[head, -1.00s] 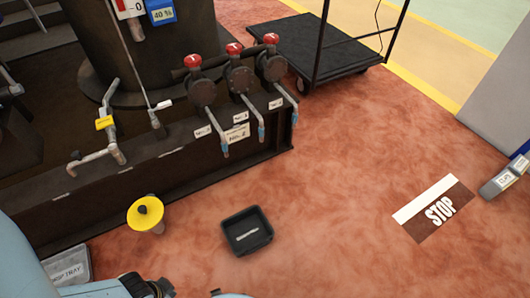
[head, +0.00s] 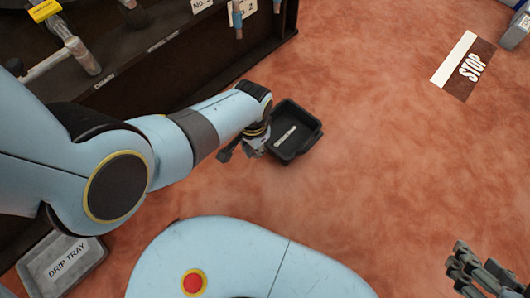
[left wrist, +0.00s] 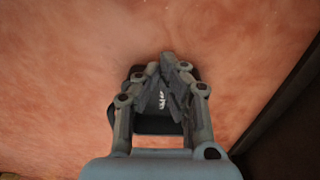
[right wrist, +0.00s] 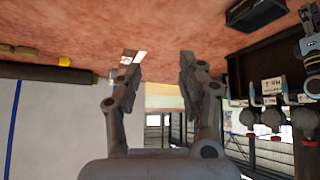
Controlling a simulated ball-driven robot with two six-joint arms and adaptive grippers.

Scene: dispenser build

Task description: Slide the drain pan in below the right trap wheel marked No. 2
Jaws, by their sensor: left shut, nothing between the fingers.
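The drain pan (head: 296,122), a black square tray with a pale label, lies on the floor in front of the dark frame. My left gripper (head: 238,153) is shut and empty at the pan's left edge; I cannot tell whether it touches. In the left wrist view its fingertips (left wrist: 167,62) meet over the pan (left wrist: 137,74), hiding part of it. My right gripper (head: 480,272) is open and empty, far from the pan; its spread fingers (right wrist: 158,62) show in the right wrist view. The No. 2 plate (head: 243,11) is cut off at the head view's top; the wheels are outside that view.
The dark frame (head: 150,65) runs along the left and top. A grey drip tray (head: 62,262) lies at lower left. A STOP floor marking (head: 470,66) is at upper right. The red floor right of the pan is clear. Valves (right wrist: 273,118) show upside down in the right wrist view.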

